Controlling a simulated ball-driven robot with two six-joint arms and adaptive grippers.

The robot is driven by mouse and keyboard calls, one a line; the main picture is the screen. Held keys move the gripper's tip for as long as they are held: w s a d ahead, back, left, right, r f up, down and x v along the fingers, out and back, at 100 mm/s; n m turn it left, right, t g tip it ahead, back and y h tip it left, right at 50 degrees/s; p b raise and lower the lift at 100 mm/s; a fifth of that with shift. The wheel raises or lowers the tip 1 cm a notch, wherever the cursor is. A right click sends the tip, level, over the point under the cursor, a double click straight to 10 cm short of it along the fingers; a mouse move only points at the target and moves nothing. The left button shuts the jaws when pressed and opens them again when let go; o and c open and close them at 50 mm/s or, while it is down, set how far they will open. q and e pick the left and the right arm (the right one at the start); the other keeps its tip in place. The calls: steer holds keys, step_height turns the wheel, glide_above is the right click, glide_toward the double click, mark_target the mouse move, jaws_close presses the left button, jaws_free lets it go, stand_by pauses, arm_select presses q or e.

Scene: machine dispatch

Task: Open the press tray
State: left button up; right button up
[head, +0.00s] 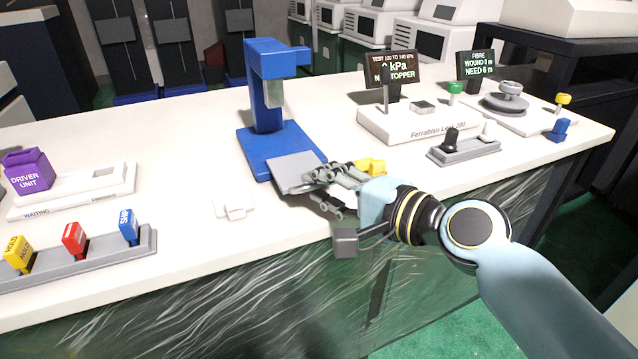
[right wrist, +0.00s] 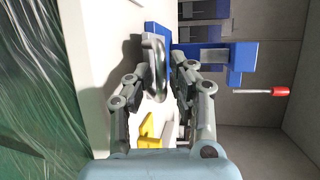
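The blue press (head: 267,95) stands on the counter, with a blue base and a C-shaped frame. Its grey press tray (head: 297,172) sits at the front of the base, toward the counter's front edge. My right gripper (head: 322,178) is at the tray's front. In the right wrist view a rounded metal handle (right wrist: 155,68) lies between the fingertips of my right gripper (right wrist: 160,72). The fingers stand close on both sides of it; whether they press on it cannot be made out. My left gripper is in no view.
A yellow piece (head: 371,166) lies just beside my right gripper. A small white block (head: 233,205) is left of the tray. A grey two-knob panel (head: 463,150) and a white leak tester (head: 418,122) stand to the right. The purple driver unit (head: 28,170) is far left.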

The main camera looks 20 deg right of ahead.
steer(key=v, duration=1)
steer(key=shift+s+d, duration=0.2)
steer(key=shift+s, duration=0.15)
steer(key=shift+r, duration=0.1)
steer(key=w+d+f+g+h, duration=0.1)
steer(key=d+f+g+h, duration=0.2)
steer(key=f, duration=1.2)
steer(key=s+d+f+n+g+h, duration=0.15)
steer(key=s+f, duration=0.25)
steer(key=f, duration=0.5)
steer(key=s+d+f+n+g+h, duration=0.1)
steer(key=s+d+f+g, duration=0.2)
steer(key=f, duration=0.7)
steer(key=s+f+n+g, duration=0.2)
steer(key=s+f+n, duration=0.2)
steer(key=s, duration=0.6)
steer(key=s+d+f+n+g+h, duration=0.1)
steer(key=s+f+n+g, duration=0.1)
steer(key=s+f+n, duration=0.2)
steer(key=s+f+n+g+h, duration=0.1)
steer(key=s+f+n, duration=0.3)
steer(key=s, duration=1.2)
step_height(320, 180, down, 4)
steer(key=shift+s+d+f+g, duration=0.2)
steer(key=shift+s+d+g, duration=0.15)
steer(key=shift+g, duration=0.2)
